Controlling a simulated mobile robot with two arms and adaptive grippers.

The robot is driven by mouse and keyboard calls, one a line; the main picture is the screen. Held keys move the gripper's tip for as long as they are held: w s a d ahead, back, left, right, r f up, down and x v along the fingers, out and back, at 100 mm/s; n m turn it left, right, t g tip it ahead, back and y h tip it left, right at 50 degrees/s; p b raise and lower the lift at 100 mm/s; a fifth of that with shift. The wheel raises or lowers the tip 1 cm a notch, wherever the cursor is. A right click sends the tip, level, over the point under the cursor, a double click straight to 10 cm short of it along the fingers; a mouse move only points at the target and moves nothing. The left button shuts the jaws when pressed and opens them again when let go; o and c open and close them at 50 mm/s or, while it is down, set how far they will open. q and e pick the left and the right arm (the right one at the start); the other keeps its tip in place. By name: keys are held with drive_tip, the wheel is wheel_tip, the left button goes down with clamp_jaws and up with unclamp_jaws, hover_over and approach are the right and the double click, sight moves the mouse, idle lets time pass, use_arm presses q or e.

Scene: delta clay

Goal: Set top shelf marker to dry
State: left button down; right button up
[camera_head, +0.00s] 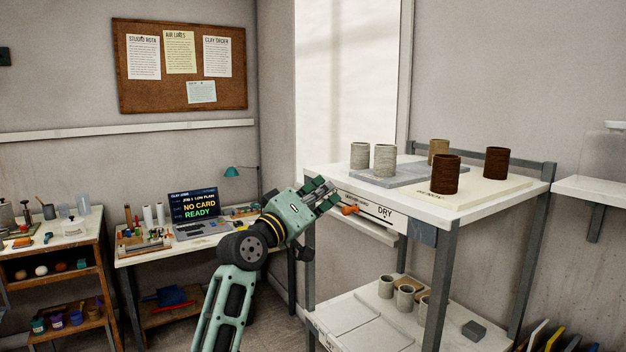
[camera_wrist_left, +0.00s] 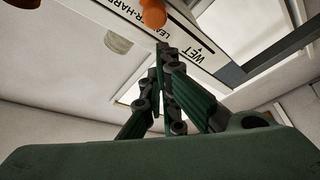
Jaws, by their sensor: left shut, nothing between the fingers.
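The top shelf's front edge carries a white label strip (camera_head: 372,207) with DRY at its right. An orange marker (camera_head: 349,210) sits on the strip, well left of DRY. In the left wrist view the marker (camera_wrist_left: 153,14) is near the start of LEATHER-HARD, and WET shows to the right. Its exact setting is hard to tell. My left gripper (camera_head: 329,196) is shut and empty, just left of the marker in the head view. It covers the strip's left end there. In the wrist view the left gripper's fingertips (camera_wrist_left: 166,55) point toward the strip, apart from the marker. My right gripper is not in view.
Several clay cylinders, such as a dark brown one (camera_head: 446,174), stand on the top shelf. Small cups (camera_head: 405,298) and a grey block (camera_head: 475,331) are on the lower shelf. A desk with a laptop (camera_head: 195,213) stands left. A wall shelf (camera_head: 590,190) is at right.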

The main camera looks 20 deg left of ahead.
use_arm(q)
drive_tip(key=shift+s+d+f, duration=0.35)
drive_tip(key=shift+d+f, duration=0.1)
drive_tip(key=s+d+p, duration=0.4)
drive_tip(key=s+d, duration=0.2)
drive_tip(key=d, duration=0.1)
drive_tip(key=shift+d+p, duration=0.3)
drive_tip(key=shift+p, duration=0.1)
